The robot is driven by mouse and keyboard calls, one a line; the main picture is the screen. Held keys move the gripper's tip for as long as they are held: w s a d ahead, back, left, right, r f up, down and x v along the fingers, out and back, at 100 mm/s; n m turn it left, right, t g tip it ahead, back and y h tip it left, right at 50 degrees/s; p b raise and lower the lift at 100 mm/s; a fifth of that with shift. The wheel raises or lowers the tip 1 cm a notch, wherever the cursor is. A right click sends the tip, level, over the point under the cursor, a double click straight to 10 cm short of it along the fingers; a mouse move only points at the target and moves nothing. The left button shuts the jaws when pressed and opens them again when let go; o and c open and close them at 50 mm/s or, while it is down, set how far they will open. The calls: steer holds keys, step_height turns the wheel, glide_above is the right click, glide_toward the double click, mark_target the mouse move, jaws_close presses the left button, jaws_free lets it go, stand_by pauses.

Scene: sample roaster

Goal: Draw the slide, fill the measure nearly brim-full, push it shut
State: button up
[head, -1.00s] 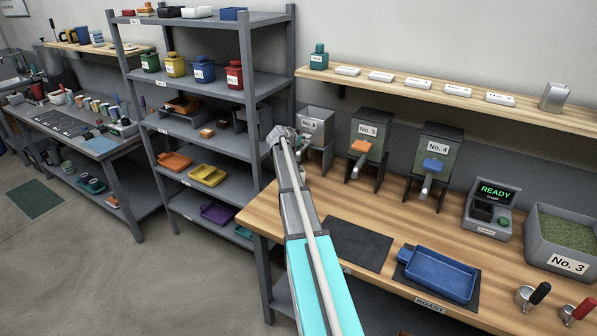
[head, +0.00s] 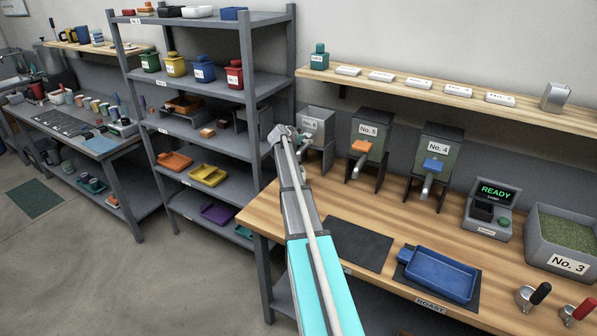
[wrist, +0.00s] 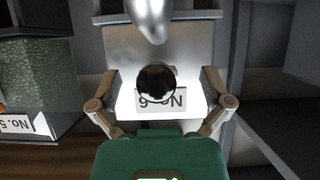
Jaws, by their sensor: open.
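The No. 6 hopper (head: 317,124) stands at the left end of the bench; its label shows upside down in the wrist view (wrist: 170,100). In the head view my gripper is at the front of No. 6 and small. Two metal measures lie at the bench's right front, one with a black handle (head: 540,294), one with a red handle (head: 583,308).
Hoppers No. 5 (head: 367,134) and No. 4 (head: 437,158) stand to the right of No. 6. A blue tray (head: 438,275), a scale reading READY (head: 491,209) and a No. 3 bin (head: 566,262) occupy the bench. A dark mat (head: 347,243) is bare. A grey shelf rack (head: 254,140) stands close left.

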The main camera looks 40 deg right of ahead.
stand_by(0.5)
steer(key=p+v, duration=0.4)
steer(key=v, duration=0.4)
stand_by(0.5)
stand_by(0.5)
steer(key=s+a+f+n+g+y, duration=0.1)
steer(key=s+a+f+n+y, duration=0.2)
steer(key=s+a, duration=0.7)
steer(key=s+a+f+n+g+y, duration=0.2)
steer(key=s+a+n, duration=0.4)
steer(key=a, duration=1.6)
steer(key=s+a+f+n+g+y, duration=0.1)
steer(key=s+a+f+n+y, duration=0.3)
steer(key=s+a, duration=0.9)
steer(key=a+y, duration=0.2)
steer(key=a, duration=0.1)
steer(key=shift+s+a+f+g, duration=0.2)
steer(key=shift+s+f+g, duration=0.15)
steer(key=shift+f+g, duration=0.05)
